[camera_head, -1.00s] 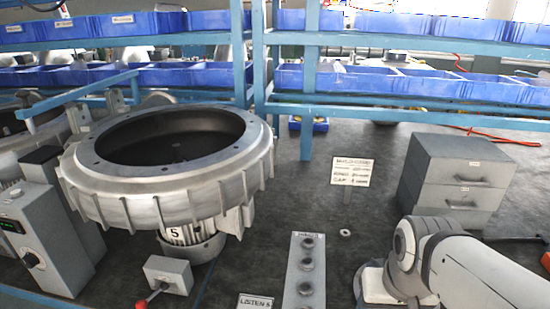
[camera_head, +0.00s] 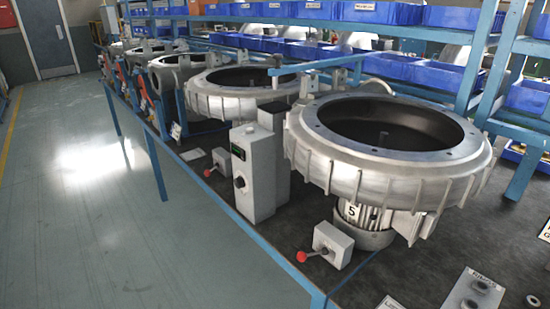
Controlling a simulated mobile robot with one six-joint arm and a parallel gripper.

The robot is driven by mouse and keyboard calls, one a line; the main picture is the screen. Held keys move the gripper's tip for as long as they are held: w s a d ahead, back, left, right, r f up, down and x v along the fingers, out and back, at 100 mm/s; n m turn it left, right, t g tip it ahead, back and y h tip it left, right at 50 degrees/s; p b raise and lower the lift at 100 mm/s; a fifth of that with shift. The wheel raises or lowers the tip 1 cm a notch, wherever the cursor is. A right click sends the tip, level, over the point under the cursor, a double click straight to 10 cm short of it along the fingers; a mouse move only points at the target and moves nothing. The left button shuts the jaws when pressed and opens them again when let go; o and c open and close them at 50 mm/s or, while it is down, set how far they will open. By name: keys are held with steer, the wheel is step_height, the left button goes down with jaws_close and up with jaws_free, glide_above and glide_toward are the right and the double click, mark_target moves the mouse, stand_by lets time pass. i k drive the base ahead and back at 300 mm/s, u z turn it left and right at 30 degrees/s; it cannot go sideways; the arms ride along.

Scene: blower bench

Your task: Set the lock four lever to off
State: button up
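A small grey lever box (camera_head: 222,160) with a red-knobbed lever (camera_head: 208,172) sits near the bench's front edge, by the second blower (camera_head: 240,90) from the right. I cannot read a number there, so I cannot confirm it is lock four. Its lever points down and left, toward the aisle. A nearer lever box (camera_head: 332,244) with a red knob (camera_head: 302,257) sits below the blower marked 5 (camera_head: 390,150). My gripper is not in view.
A grey control box (camera_head: 254,172) with a green display stands between the two lever boxes. More blowers and red handles (camera_head: 143,80) continue along the bench at the far left. The aisle floor (camera_head: 80,190) is clear. Blue shelves with bins (camera_head: 465,20) stand behind.

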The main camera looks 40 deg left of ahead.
mark_target(207, 173)
steer(key=u, duration=3.65)
steer(key=i, duration=2.65)
steer(key=z, duration=1)
